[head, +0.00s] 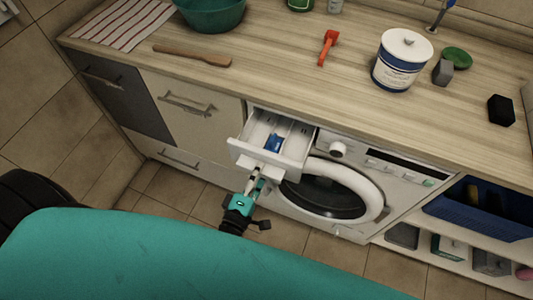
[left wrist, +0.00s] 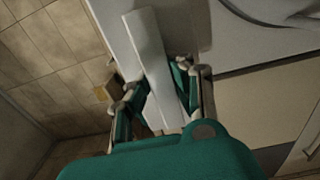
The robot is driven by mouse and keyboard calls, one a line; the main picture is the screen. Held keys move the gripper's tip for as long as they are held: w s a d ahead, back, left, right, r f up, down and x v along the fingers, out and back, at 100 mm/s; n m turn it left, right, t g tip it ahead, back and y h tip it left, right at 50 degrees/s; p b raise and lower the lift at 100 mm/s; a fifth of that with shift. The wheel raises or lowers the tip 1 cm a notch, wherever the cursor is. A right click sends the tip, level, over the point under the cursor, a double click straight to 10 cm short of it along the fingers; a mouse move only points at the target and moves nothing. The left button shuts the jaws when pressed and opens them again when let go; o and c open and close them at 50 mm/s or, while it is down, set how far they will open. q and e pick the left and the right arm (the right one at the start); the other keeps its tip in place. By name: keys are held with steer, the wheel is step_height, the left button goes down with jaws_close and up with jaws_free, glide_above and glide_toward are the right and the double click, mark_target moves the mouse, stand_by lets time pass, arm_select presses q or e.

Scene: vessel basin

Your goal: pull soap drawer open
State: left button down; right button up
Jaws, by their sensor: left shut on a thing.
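The white soap drawer (head: 245,148) sticks out from the upper left of the washing machine (head: 330,185). Its compartments show from above, with a blue piece (head: 274,143) inside. My left gripper (head: 257,176) is at the drawer's front, below its rim. In the left wrist view my left gripper (left wrist: 158,98) has its fingers on both sides of a white bar (left wrist: 150,55), which looks like the drawer's handle, and is shut on it. The exact finger contact is partly hidden. My right gripper is in neither view.
The wooden counter (head: 290,85) runs above the machine, holding a white-and-blue tub (head: 400,62), a red tool (head: 327,47) and a green basin (head: 210,14). The round washer door (head: 325,190) is closed. A shelf with a blue crate (head: 480,212) is at right.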

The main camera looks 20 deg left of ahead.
arm_select(q)
steer(key=shift+s+f, duration=0.25)
steer(key=shift+s, duration=0.9)
steer(key=shift+s+f, duration=0.25)
steer(key=shift+s, duration=0.9)
steer(key=c, duration=1.3)
jaws_free()
steer(key=shift+w, duration=0.1)
steer(key=shift+o, duration=0.5)
steer(key=shift+w+r, duration=0.1)
steer(key=shift+r, duration=0.05)
steer(key=s, duration=1.2)
steer(key=shift+a, duration=0.25)
